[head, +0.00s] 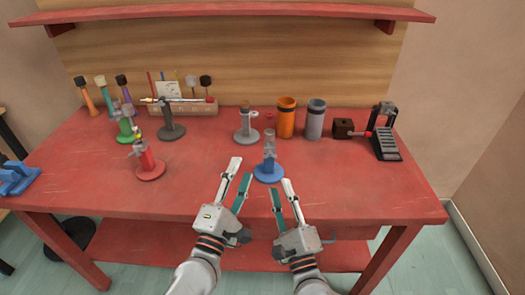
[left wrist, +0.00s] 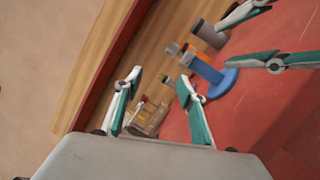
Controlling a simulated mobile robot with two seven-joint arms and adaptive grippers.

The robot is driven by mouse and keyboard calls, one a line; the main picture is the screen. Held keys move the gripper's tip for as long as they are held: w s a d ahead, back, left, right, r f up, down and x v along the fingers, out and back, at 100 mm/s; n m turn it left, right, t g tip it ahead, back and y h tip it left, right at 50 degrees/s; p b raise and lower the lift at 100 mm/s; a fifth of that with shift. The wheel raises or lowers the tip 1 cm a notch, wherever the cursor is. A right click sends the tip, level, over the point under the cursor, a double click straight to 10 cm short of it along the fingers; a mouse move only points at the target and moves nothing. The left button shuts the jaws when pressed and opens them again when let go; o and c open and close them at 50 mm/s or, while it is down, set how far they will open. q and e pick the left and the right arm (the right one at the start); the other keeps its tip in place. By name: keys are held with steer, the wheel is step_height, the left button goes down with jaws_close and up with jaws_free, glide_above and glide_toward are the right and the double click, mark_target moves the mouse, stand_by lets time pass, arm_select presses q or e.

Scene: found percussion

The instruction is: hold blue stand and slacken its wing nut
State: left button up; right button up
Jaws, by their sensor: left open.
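The blue stand (head: 268,173) is upright near the front middle of the red bench, with a round blue base and a grey upper part. It also shows in the left wrist view (left wrist: 211,72), tilted by the camera's angle. Its wing nut is too small to make out clearly. My left gripper (head: 241,169) is open and empty, to the left of the stand and apart from it. My right gripper (head: 281,186) is open and empty, just in front and right of the stand's base. Both grippers' fingers also show in the left wrist view, with a wide gap between the right ones.
Red (head: 148,165), green (head: 126,130), dark (head: 171,124) and grey (head: 247,134) stands are on the bench. Orange (head: 286,120) and grey (head: 315,122) cups stand behind the blue stand. A black pedal (head: 386,143) is at right. The bench's front right is clear.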

mark_target(268, 139)
arm_select(q)
steer(key=w+d+n, duration=0.2)
steer(key=n, duration=0.3)
steer(key=w+d+r+n+g, duration=0.1)
steer(key=w+n, duration=0.2)
steer(key=n, duration=0.1)
steer(key=w+d+r+n+g+y, duration=0.1)
steer(key=w+d+n, duration=0.1)
steer(key=n, duration=0.3)
steer(key=shift+w+d+n, duration=0.3)
steer(key=shift+w, duration=0.05)
steer(key=shift+x, duration=3.85)
steer(key=shift+f, duration=0.2)
steer(key=shift+c, duration=0.4)
jaws_close()
